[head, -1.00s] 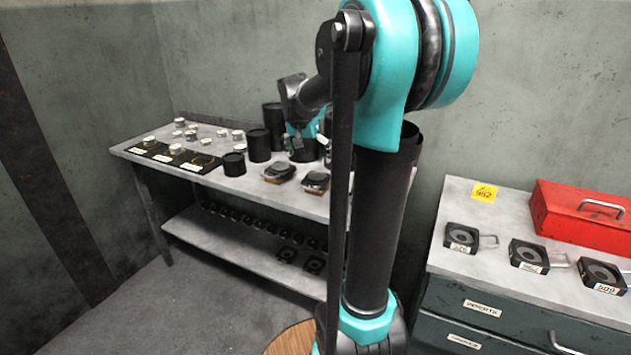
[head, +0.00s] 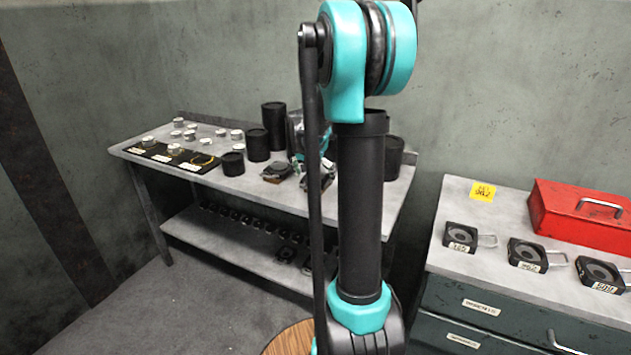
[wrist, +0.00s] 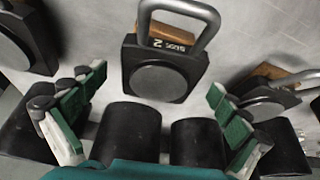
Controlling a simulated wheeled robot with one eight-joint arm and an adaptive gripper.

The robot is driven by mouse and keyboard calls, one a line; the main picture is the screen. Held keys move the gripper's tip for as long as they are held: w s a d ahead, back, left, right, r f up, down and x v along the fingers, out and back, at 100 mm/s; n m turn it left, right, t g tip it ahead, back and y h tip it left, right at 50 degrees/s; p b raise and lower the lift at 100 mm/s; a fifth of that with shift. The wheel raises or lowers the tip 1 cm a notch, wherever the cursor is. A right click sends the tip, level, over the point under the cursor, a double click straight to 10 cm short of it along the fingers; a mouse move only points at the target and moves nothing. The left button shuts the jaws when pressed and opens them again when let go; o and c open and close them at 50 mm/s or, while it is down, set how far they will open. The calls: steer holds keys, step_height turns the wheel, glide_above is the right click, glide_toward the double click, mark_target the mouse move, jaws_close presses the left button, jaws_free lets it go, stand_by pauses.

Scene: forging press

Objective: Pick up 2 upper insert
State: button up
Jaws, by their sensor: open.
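The insert marked 2 (wrist: 158,75) is a black square block with a round grey face, a metal loop handle and a wooden piece with a "2" label. It lies on the grey table in the upper middle of the wrist view. My gripper (wrist: 155,105) is open and empty, with green-padded fingers spread wide left and right, and the block lies ahead between them, apart from both. In the head view my gripper (head: 328,168) is low over the table, partly hidden behind my arm. Two inserts (head: 277,172) show there; their numbers are unreadable.
Similar inserts lie to the left (wrist: 22,40) and right (wrist: 270,98) in the wrist view, near the fingers. Black cylinders (wrist: 128,130) stand below them. The head view shows small metal parts (head: 190,135), a lower shelf, and a cabinet (head: 460,205) with a red toolbox (head: 580,215).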

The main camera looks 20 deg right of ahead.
steer(key=c, duration=1.9)
steer(key=shift+r, duration=0.15)
